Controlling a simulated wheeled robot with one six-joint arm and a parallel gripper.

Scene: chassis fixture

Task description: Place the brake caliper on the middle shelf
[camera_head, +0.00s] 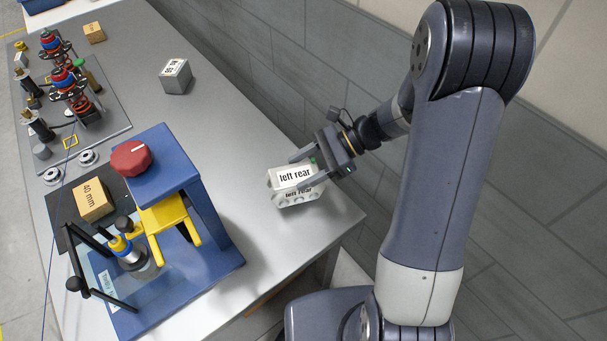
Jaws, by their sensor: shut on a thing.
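The brake caliper (295,187) appears to be the light grey block with "left rear" labels on its top and front and round openings along its lower front. My gripper (298,172) is shut on it, with one finger on its far side and one on its right side. The caliper is at the right end of the grey table, at or just above the surface; I cannot tell whether it touches. No shelf can be made out in this view.
A blue press frame (205,215) with a red knob (132,158) stands left of the caliper. A small grey labelled block (175,77) sits farther back on the table (225,110). Spring assemblies (75,90) stand at the left. A tiled wall runs along the right.

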